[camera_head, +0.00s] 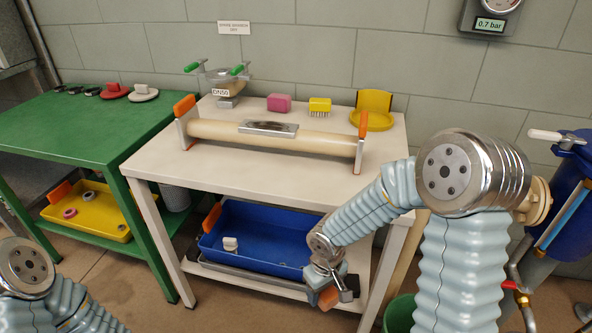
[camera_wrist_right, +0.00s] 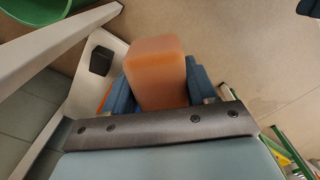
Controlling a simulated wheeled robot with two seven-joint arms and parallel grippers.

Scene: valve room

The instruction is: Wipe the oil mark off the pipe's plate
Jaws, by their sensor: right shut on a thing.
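The beige pipe (camera_head: 215,131) lies across the white table between two end stands with orange tops. Its silvery plate (camera_head: 268,128) faces up at the middle; I cannot make out the oil mark clearly. My right gripper (camera_head: 330,290) is low in front of the table, by the right end of the lower shelf, away from the pipe. It is shut on a thick orange block (camera_wrist_right: 158,72), between blue finger pads in the right wrist view. My left arm shows at the lower left, its gripper out of frame.
A pink block (camera_head: 279,103), a yellow brush (camera_head: 320,105) and a yellow holder (camera_head: 375,108) stand behind the pipe. A blue tray (camera_head: 262,213) is on the shelf below. A green bucket (camera_wrist_right: 28,18) stands near the table leg. A green table (camera_head: 70,130) is left.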

